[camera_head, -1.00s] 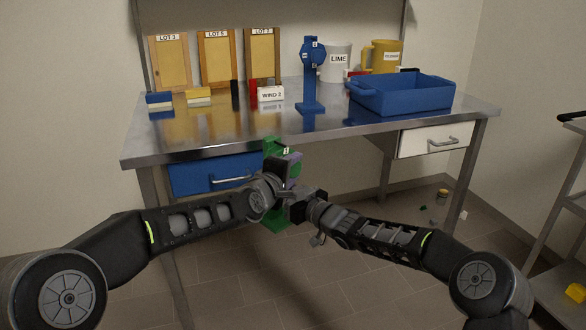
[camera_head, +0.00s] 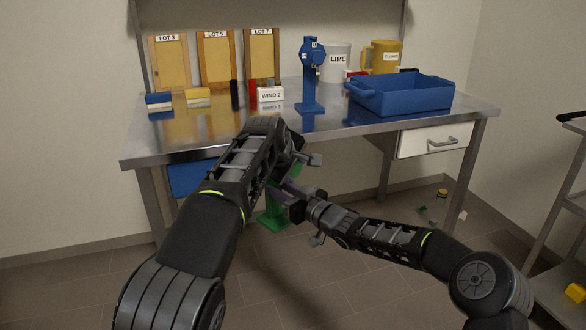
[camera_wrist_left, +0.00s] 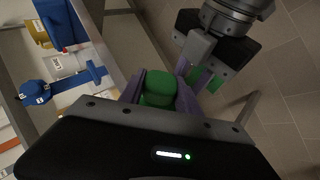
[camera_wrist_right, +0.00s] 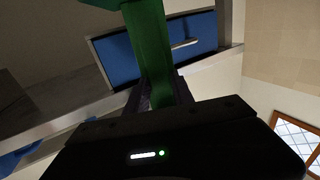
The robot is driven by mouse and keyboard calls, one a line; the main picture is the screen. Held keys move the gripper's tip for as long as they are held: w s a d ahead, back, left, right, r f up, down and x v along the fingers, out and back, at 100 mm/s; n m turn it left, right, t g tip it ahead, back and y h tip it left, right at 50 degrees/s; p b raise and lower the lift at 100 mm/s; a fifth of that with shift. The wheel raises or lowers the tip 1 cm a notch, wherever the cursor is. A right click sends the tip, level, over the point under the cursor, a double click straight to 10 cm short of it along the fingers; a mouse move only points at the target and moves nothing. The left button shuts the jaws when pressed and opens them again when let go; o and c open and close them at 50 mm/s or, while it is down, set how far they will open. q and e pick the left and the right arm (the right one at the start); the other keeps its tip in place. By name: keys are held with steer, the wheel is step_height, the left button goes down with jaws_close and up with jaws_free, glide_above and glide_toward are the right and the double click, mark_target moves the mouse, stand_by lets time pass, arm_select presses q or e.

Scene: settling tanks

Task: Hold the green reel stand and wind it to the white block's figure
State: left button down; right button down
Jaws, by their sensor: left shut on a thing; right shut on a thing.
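The green reel stand (camera_head: 272,219) is held up in front of the table, its upper part mostly hidden behind my left arm. My right gripper (camera_head: 287,200) is shut on its green post, which fills the jaws in the right wrist view (camera_wrist_right: 152,60). My left gripper (camera_wrist_left: 158,98) is shut on a rounded green part (camera_wrist_left: 160,82) of the reel, seen between its purple fingers. The reel's markings are hidden. The white block (camera_head: 271,94), reading "WIND 2", stands on the table near the back.
A blue reel stand (camera_head: 310,88) stands upright on the table, beside a blue bin (camera_head: 402,98). A white LIME mug (camera_head: 338,62), a yellow mug (camera_head: 385,55) and lot boards (camera_head: 218,62) stand behind. The table's front edge (camera_head: 330,137) lies just beyond my grippers.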

arm_select(q)
steer(key=shift+a+f+g+y, duration=0.1)
steer(key=shift+g+y, duration=0.3)
steer(key=c, duration=0.9)
jaws_free()
steer(key=shift+o, duration=0.2)
steer(key=shift+s, duration=0.1)
steer(key=v, duration=1.2)
steer(key=shift+o, duration=0.3)
